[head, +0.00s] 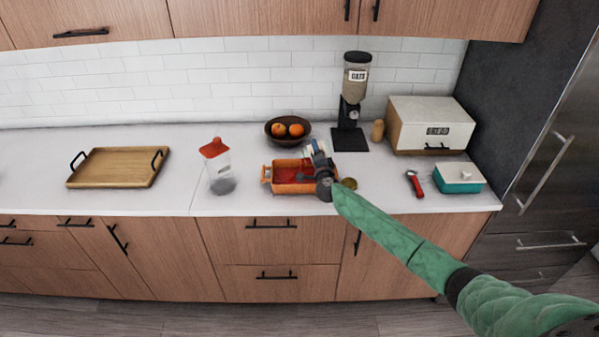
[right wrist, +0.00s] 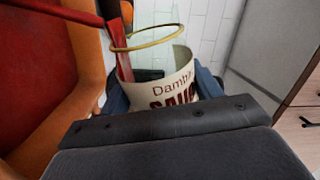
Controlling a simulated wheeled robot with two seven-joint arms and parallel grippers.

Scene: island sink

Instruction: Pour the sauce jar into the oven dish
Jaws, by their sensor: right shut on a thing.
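The orange oven dish (head: 268,180) stands on the counter near the front edge, with red sauce inside. Its orange wall (right wrist: 88,60) and red contents (right wrist: 35,75) fill the left of the right wrist view. My right gripper (head: 318,160) is at the dish's right end, shut on the sauce jar (head: 311,148). In the right wrist view the jar (right wrist: 175,85) shows a cream label, clear glass and a gold rim. A red streak shows at its left side; I cannot tell whether it is inside the jar or falling. My left gripper is out of view.
A small round gold lid (head: 349,183) lies right of the dish. A red-lidded clear container (head: 216,165) stands to its left. Behind are a fruit bowl (head: 288,130) and an oats dispenser (head: 352,110). Free counter lies between the wooden tray (head: 115,167) and the clear container.

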